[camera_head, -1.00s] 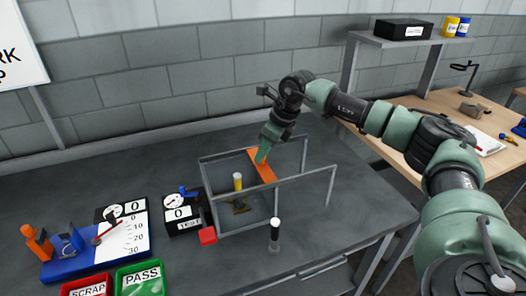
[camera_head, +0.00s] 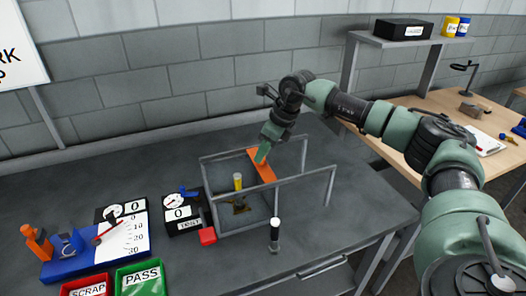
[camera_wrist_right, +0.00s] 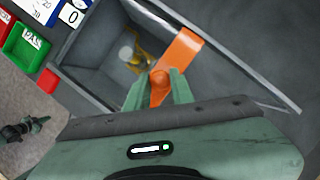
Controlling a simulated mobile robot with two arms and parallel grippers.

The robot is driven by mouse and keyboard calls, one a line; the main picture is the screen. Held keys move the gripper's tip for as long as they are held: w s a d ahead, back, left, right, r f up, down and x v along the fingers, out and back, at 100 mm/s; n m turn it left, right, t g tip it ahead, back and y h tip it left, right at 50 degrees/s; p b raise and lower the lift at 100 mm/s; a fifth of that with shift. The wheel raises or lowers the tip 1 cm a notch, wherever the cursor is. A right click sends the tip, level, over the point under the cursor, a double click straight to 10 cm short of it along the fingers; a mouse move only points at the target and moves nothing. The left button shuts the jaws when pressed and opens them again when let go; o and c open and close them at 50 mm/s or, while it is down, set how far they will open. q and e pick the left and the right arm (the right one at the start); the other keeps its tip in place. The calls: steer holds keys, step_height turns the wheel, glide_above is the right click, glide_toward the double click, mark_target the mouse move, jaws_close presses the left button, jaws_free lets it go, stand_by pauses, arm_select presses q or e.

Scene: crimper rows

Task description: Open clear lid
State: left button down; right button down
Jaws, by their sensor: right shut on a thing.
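A clear-sided box with a grey frame (camera_head: 275,186) stands on the dark bench. The clear lid itself is hard to make out. An orange bar (camera_head: 261,168) lies across its top; it also shows in the wrist view (camera_wrist_right: 180,52), with a round orange knob (camera_wrist_right: 159,86) at its near end. My right gripper (camera_head: 263,153) is shut on the orange knob, one green finger on each side. A yellow-capped cylinder (camera_head: 238,181) and a brass-coloured part are inside the box. My left gripper is not in view.
Left of the box stand a gauge box (camera_head: 182,212) with a red button (camera_head: 208,236), a blue fixture, and red SCRAP and green PASS bins (camera_head: 140,280). A black-and-white post (camera_head: 275,234) stands in front.

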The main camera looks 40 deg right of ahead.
steer(key=shift+r, duration=0.1)
steer(key=shift+d, duration=0.5)
steer(key=s+d, duration=0.4)
steer(key=d, duration=1.1)
steer(key=shift+d+b, duration=0.3)
steer(key=c, duration=1.2)
jaws_free()
steer(key=shift+c, duration=0.2)
steer(key=b+v, duration=0.1)
steer(key=v, duration=0.6)
steer(key=shift+r+b, duration=0.3)
